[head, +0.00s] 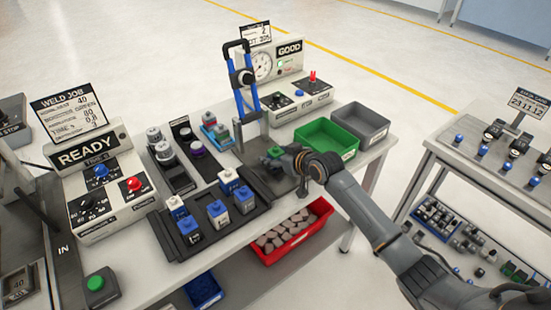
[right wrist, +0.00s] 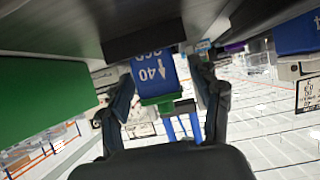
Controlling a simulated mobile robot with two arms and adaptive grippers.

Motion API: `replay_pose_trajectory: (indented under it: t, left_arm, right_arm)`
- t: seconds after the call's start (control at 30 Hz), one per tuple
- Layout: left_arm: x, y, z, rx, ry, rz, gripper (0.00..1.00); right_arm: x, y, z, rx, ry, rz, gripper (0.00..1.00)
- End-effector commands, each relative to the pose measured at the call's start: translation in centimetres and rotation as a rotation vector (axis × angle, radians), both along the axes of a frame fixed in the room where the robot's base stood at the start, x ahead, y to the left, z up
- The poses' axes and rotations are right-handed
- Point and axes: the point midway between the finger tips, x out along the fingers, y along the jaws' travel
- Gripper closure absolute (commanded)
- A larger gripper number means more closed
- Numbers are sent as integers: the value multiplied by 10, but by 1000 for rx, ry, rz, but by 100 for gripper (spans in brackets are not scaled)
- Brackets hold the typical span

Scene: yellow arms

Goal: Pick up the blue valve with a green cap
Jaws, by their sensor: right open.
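The blue valve (right wrist: 156,72) with a green cap (right wrist: 160,99) shows upside down in the right wrist view. It has a white "40" and an arrow on its side. It stands between the two fingers of my right gripper (right wrist: 164,82), which are open with a finger on either side. In the head view, my right gripper (head: 286,158) is low over the table, and only the green cap (head: 274,152) of the valve shows beside it. The valve's body is mostly hidden there. My left gripper is not in view.
A blue-handled press (head: 240,80) stands just behind the valve. A green bin (head: 326,138) and a grey bin (head: 362,122) are to the right. A black tray (head: 180,252) with several blue and white valves lies to the left. A red bin (head: 268,256) sits below the front edge.

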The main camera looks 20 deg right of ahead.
Motion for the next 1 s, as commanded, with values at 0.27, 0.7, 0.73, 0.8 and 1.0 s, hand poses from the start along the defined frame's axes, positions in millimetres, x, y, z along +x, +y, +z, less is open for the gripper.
replay_pose_trajectory:
  t: [0.27, 0.7, 0.73, 0.8, 1.0]
  left_arm:
    - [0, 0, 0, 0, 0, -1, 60]
    - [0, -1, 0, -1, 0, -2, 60]
    - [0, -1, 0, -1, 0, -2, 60]
    - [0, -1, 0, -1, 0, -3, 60]
    - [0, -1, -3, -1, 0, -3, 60]
  right_arm:
    - [2, 1, -1, 0, -1, -1, 36]
    - [2, 0, -1, 0, -1, -1, 96]
    - [2, 0, -1, 0, -1, -1, 96]
    - [2, 0, -1, 0, -1, -1, 96]
    - [3, 0, 8, 0, -4, 0, 96]
